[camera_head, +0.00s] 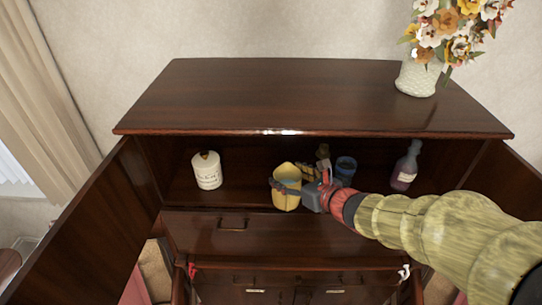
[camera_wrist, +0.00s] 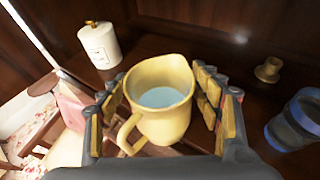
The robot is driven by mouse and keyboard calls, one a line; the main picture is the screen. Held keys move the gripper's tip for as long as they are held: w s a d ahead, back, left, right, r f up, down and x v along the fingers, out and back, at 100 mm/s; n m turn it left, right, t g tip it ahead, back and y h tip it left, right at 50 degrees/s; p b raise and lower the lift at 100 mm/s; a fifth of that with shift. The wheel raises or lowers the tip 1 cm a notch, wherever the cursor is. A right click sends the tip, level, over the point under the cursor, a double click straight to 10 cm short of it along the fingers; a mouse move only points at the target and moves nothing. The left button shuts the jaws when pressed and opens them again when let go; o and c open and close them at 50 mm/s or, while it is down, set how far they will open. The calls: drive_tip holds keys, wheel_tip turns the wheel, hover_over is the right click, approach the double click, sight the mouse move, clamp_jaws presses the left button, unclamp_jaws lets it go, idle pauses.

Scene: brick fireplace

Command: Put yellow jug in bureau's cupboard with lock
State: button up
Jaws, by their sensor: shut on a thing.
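The yellow jug (camera_head: 286,186) is at the front of the open upper compartment of the dark wooden bureau (camera_head: 322,88). My gripper (camera_head: 290,187) is shut on the jug. In the wrist view the jug (camera_wrist: 160,98) sits upright between my two fingers (camera_wrist: 158,112), with its handle towards the lower left and a pale blue inside. Whether its base touches the compartment floor cannot be told. Both upper doors stand open, the left door (camera_head: 85,232) and the right door (camera_head: 507,182). I cannot make out which part has a lock.
A white lidded jar (camera_head: 207,170) stands left in the compartment. A blue cup (camera_head: 345,169) and a purple bottle (camera_head: 405,167) stand to the right. A white flower vase (camera_head: 417,77) is on top. The floor between jar and jug is clear.

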drive_tip(key=w+a+f+p, duration=0.1)
drive_tip(key=w+a+p, duration=0.2)
drive_tip(key=w+a, duration=0.4)
drive_tip(key=w, duration=0.3)
drive_tip(key=shift+w+f, duration=0.15)
drive_tip(key=shift+f, duration=0.05)
drive_tip(key=shift+w+a+f, duration=0.1)
drive_tip(key=shift+a+f, duration=0.05)
drive_tip(key=o, duration=2)
drive_tip(key=shift+o, duration=0.3)
